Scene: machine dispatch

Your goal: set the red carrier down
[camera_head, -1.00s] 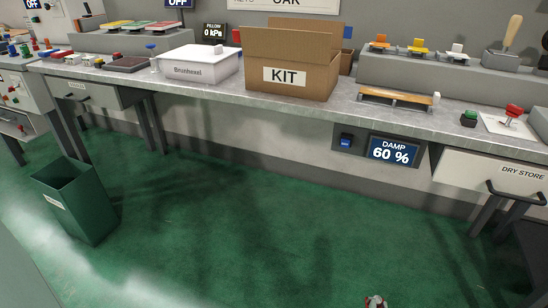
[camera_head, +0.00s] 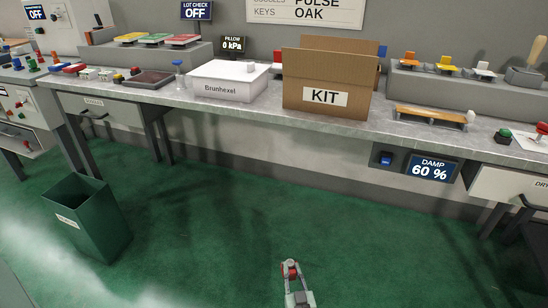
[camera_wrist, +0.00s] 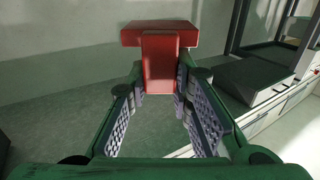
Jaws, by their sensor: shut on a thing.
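The red carrier (camera_wrist: 160,60), a T-shaped block with a wide flat top, is held between the textured fingers of my gripper (camera_wrist: 160,98) in the wrist view. Its stem is between the fingertips and its wide top lies beyond them. In the head view my gripper (camera_head: 291,268) is low at the bottom centre, over the green floor and in front of the bench. A small red patch of the carrier shows at its tip. The carrier is clear of the bench and touches nothing but my gripper.
The grey bench (camera_head: 250,112) holds a cardboard KIT box (camera_head: 325,98), a white Brunhexel box (camera_head: 230,82) and a wooden rack (camera_head: 430,114). Orange (camera_head: 408,60), yellow (camera_head: 447,63) and white (camera_head: 484,70) carriers stand on the back-right ledge. A green bin (camera_head: 90,220) stands at left.

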